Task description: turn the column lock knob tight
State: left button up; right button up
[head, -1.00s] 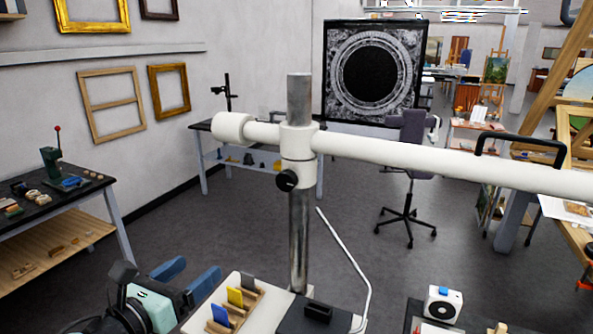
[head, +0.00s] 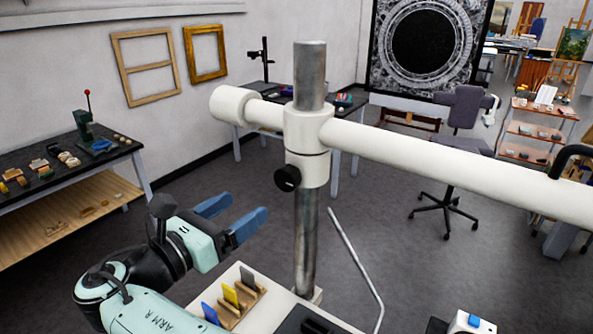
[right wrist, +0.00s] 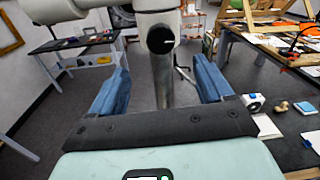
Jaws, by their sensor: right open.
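The column lock knob (head: 288,178) is a small black round knob on the white collar (head: 308,145) around the upright metal column (head: 306,235). It shows in the right wrist view as a black disc with a pale mark (right wrist: 160,39), above and between the fingers. My right gripper (head: 239,214) has blue fingers, spread apart and empty. In the head view it is left of and below the knob, apart from it. In the right wrist view the open fingers (right wrist: 160,88) point toward the column. My left gripper is not in view.
A white horizontal arm (head: 450,167) runs through the collar to the right. Below is a rack (head: 237,300) with coloured cards. A dark workbench (head: 60,175) stands at the left and an office chair (head: 457,150) behind.

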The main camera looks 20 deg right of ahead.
aim_at(283, 179)
jog(key=p+x, duration=0.1)
jog(key=x, duration=1.2)
jog(key=shift+r, duration=0.1)
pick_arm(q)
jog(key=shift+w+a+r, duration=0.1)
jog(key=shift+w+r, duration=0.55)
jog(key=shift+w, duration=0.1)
pick_arm(e)
jog(key=shift+s, duration=0.1)
jog(key=c, duration=1)
